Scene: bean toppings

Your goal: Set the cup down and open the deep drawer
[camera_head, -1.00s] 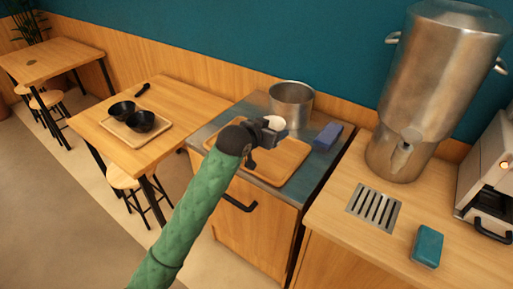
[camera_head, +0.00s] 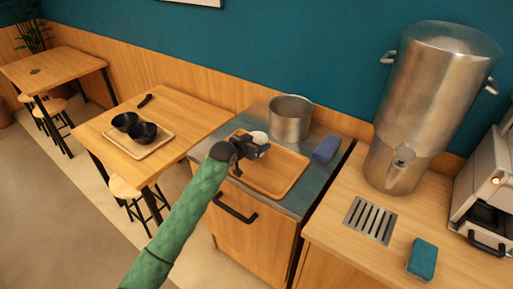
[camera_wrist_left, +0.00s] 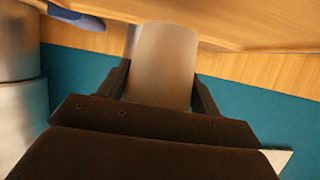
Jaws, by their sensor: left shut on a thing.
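My left gripper (camera_head: 261,148) is over the wooden tray on the steel counter. It is shut on a pale cup (camera_wrist_left: 164,62), which fills the space between the fingers in the left wrist view. In the head view only a white part of the cup (camera_head: 259,136) shows behind the gripper. I cannot tell whether its base touches the tray. The wooden drawer front (camera_head: 256,232) below the counter is closed, with a black bar handle (camera_head: 236,209). My left forearm hides part of this front. My right gripper is not in view.
The wooden tray (camera_head: 283,178) lies on the steel counter, with a metal pot (camera_head: 290,119) behind it and a blue object (camera_head: 326,150) to the right. A large metal urn (camera_head: 425,110) and a teal block (camera_head: 422,259) are further right. Two black bowls (camera_head: 143,133) stand on the left table.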

